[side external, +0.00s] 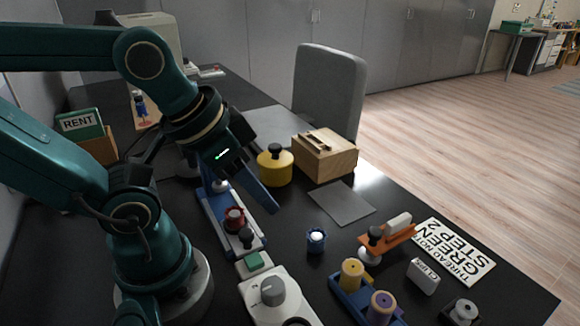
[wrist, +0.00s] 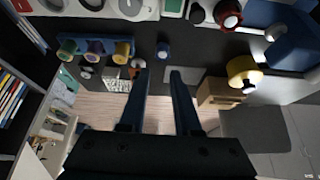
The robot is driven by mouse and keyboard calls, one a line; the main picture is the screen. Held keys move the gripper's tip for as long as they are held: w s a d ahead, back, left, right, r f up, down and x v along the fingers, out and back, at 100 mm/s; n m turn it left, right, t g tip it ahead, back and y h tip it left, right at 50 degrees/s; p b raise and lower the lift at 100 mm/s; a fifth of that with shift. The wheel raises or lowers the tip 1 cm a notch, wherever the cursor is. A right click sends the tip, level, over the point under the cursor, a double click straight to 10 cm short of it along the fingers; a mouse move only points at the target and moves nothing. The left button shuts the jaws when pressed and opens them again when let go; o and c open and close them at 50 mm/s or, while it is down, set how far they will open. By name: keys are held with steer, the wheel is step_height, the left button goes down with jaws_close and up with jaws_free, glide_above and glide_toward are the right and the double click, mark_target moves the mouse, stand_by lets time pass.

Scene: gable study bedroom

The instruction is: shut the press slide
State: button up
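What looks like the press slide (side external: 213,205) is a long blue base with a pale inner track, lying on the black desk in the side external view. A red knob (side external: 235,218) and a black knob (side external: 246,237) stand toward its near end. In the wrist view the red knob (wrist: 228,15) and black knob (wrist: 197,13) show at the top, with blue at upper right. My gripper (wrist: 158,72) is open and empty, with its two blue fingers apart. In the side external view it hangs above the slide's far part, partly hiding it. Contact is not visible.
A yellow pot (side external: 275,167) and wooden box (side external: 325,157) stand beyond. A blue cup (side external: 316,240), orange stand (side external: 386,238) and spool rack (side external: 342,293) are to the right. A white device (side external: 282,300) with a grey dial is in front. The grey mat (side external: 341,203) is bare.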

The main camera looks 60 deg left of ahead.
steer(key=shift+s+m, duration=0.2)
steer(key=shift+m, duration=0.1)
jaws_close()
steer(key=shift+w+d+f+m+g+y, duration=1.3)
steer(key=shift+d+m+g+y, duration=1.55)
steer(key=shift+m, duration=4.45)
steer(key=shift+g+h, duration=0.45)
steer(key=shift+h, duration=0.3)
steer(key=x, duration=0.9)
steer(key=shift+s+a+f, duration=0.1)
steer(key=shift+s+a, duration=0.1)
steer(key=shift+a, duration=0.15)
steer(key=shift+s+a, duration=0.2)
steer(key=shift+a, duration=0.95)
steer(key=shift+s+a, duration=0.2)
steer(key=shift+a, duration=0.55)
